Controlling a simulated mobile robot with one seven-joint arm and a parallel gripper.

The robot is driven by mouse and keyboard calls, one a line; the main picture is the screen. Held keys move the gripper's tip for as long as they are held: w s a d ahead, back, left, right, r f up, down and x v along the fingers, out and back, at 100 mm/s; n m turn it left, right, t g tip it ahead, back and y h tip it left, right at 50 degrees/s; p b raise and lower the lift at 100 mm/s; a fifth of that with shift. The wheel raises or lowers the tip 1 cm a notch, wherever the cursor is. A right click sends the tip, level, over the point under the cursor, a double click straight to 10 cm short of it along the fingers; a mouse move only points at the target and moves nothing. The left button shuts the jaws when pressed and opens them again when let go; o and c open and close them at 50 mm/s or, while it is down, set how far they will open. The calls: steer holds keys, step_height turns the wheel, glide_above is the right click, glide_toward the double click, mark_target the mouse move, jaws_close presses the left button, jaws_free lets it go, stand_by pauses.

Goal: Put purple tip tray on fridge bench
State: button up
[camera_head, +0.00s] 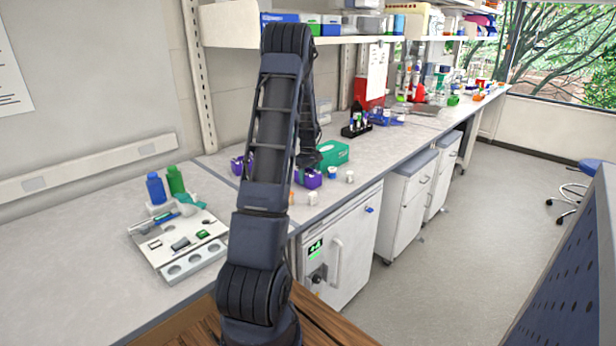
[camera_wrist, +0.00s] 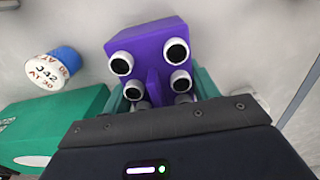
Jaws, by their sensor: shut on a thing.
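A purple tip tray (camera_wrist: 148,48) with several white-rimmed dark round openings sits between the teal fingers of my gripper (camera_wrist: 160,88) in the wrist view. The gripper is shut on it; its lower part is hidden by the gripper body. In the head view the purple tray (camera_head: 309,179) shows just right of my arm, over the bench (camera_head: 382,160) above the small fridge (camera_head: 340,245). I cannot tell whether it touches the bench top. Another purple thing (camera_head: 238,165) stands left of my arm, partly hidden by it.
A green box (camera_head: 333,153) stands close behind the tray, and small white containers (camera_head: 349,177) stand to its right. A blue and white labelled vial (camera_wrist: 54,67) is near the tray in the wrist view. A black bottle rack (camera_head: 355,130) stands farther back.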

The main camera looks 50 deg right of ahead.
steer(key=shift+f, duration=0.15)
steer(key=o, duration=1.1)
step_height(320, 180, up, 12)
steer(key=shift+r, duration=0.25)
